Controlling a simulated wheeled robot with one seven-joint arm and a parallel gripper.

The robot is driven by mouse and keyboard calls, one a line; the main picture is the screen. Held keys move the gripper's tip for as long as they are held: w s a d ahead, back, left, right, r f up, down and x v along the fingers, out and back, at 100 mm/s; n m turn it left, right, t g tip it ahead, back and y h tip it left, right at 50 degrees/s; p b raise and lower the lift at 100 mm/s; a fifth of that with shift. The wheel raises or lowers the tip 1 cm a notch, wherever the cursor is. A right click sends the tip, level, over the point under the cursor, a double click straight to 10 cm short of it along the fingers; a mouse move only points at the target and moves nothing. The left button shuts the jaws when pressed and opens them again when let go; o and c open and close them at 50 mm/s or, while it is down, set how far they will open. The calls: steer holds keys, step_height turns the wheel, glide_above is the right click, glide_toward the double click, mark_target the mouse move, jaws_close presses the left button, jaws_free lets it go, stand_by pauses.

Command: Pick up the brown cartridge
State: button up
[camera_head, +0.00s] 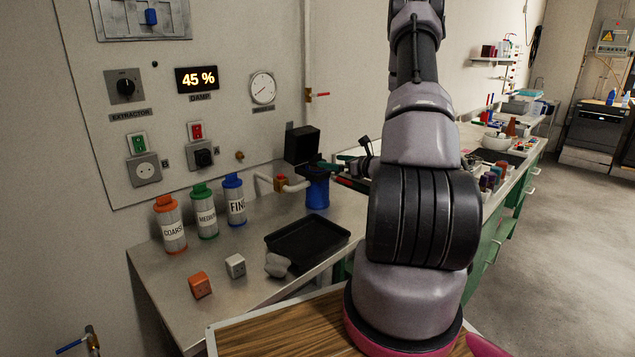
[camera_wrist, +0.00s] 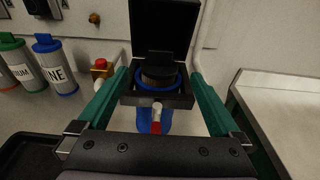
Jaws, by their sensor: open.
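A blue filter housing (camera_head: 317,194) stands on the metal bench with its black lid (camera_head: 301,144) raised. In the wrist view the housing's blue rim (camera_wrist: 141,82) surrounds a dark brownish round piece (camera_wrist: 158,76), which looks like the brown cartridge; only its upper part shows, and the rest is hidden inside. My gripper (camera_wrist: 160,74) is open, its two green fingers apart on either side of the housing's top in that picture. No contact with the cartridge is visible. In the head view my gripper (camera_head: 335,163) is beside the housing, partly hidden by my arm.
Cartridges labelled COARSE (camera_head: 170,224), MEDIUM (camera_head: 204,211) and FINE (camera_head: 234,199) stand along the wall. A black tray (camera_head: 307,242) lies in front of the housing. An orange block (camera_head: 200,285), white block (camera_head: 235,266) and grey lump (camera_head: 278,265) lie nearby. A red-knobbed valve (camera_head: 280,183) adjoins the housing.

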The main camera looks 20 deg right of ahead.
mark_target(318, 159)
steer(key=x, duration=0.6)
steer(key=shift+s+f, duration=0.1)
steer(key=shift+f, duration=0.1)
jaws_close()
steer(key=shift+r, duration=0.1)
